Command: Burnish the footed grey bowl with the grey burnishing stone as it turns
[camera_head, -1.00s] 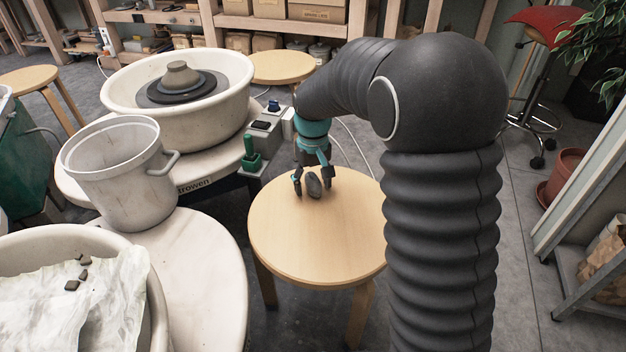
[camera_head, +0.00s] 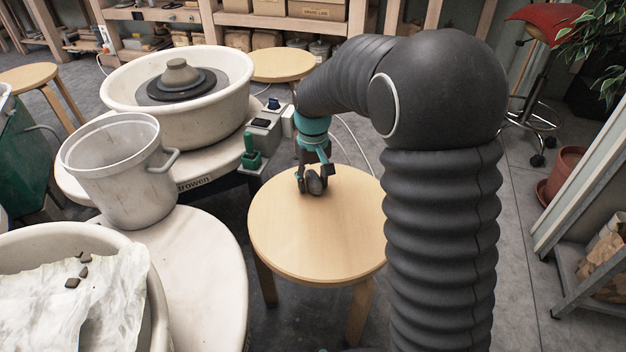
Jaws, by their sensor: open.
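The grey burnishing stone (camera_head: 316,184) is on the round wooden stool (camera_head: 290,240), near its far edge. My gripper (camera_head: 313,183) is down at the stool top with its fingers open around the stone. Whether a finger touches the stone cannot be told. The footed grey bowl (camera_head: 178,72) sits foot up on the dark wheel head (camera_head: 182,88) inside the cream splash pan (camera_head: 122,90) at the upper left. Whether it is turning cannot be told.
A white bucket (camera_head: 110,180) stands left of the stool, beside the wheel. A cloth-lined basin (camera_head: 100,235) is at the lower left. The stool's front is clear.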

